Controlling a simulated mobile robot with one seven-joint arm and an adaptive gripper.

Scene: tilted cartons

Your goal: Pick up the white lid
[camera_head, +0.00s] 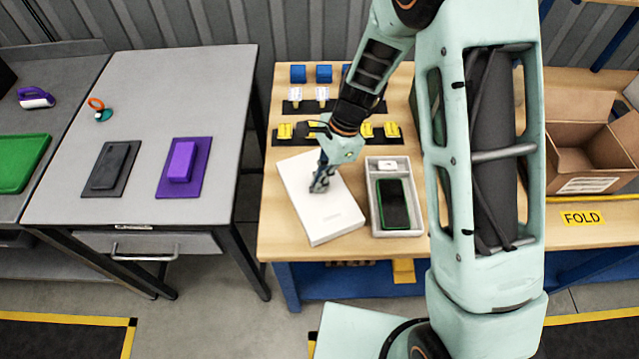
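The white lid (330,217) is a flat white rectangle lying at a slight angle on the wooden table (272,237). My gripper (319,187) points down over the upper middle of the lid. Its fingertips look to be at or just above the lid's top face. The fingers are small and close together here, so I cannot tell whether they are open or shut, or whether they touch the lid.
An open white box (402,229) holding a dark phone (393,205) stands just right of the lid. Black racks with yellow items (285,131) and white items (322,96) lie behind. A grey table (70,205) is at the left, across a gap. An open carton (584,160) is at the right.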

